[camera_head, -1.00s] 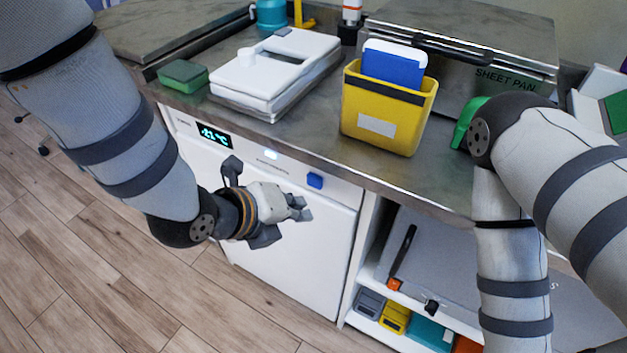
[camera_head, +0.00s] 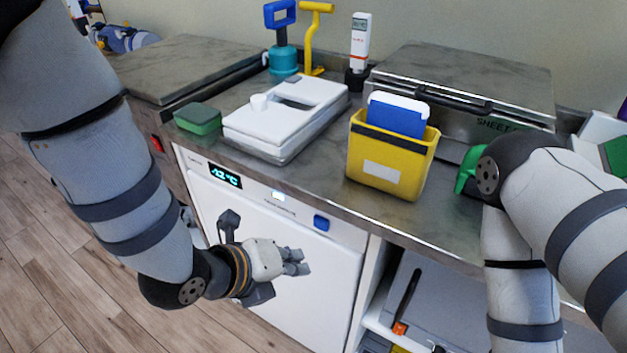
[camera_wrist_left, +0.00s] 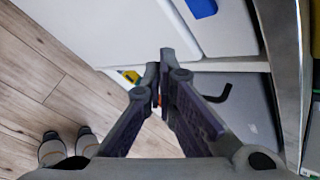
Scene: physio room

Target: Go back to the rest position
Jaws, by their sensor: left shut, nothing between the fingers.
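My left gripper (camera_head: 294,262) is shut and empty. In the head view it hangs in front of the white appliance door (camera_head: 270,285), below the counter edge, apart from the counter items. In the left wrist view its fingertips (camera_wrist_left: 160,65) meet, with the appliance and the open shelf beyond them. My right arm reaches down at the right of the head view; its gripper is outside the frame.
On the counter (camera_head: 330,190) stand a yellow bin (camera_head: 385,165) with a blue-and-white item, a white lidded box (camera_head: 285,120), a green sponge (camera_head: 198,118) and a steel sheet pan box (camera_head: 460,95). An open shelf (camera_head: 375,310) lies below. Wooden floor is clear at left.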

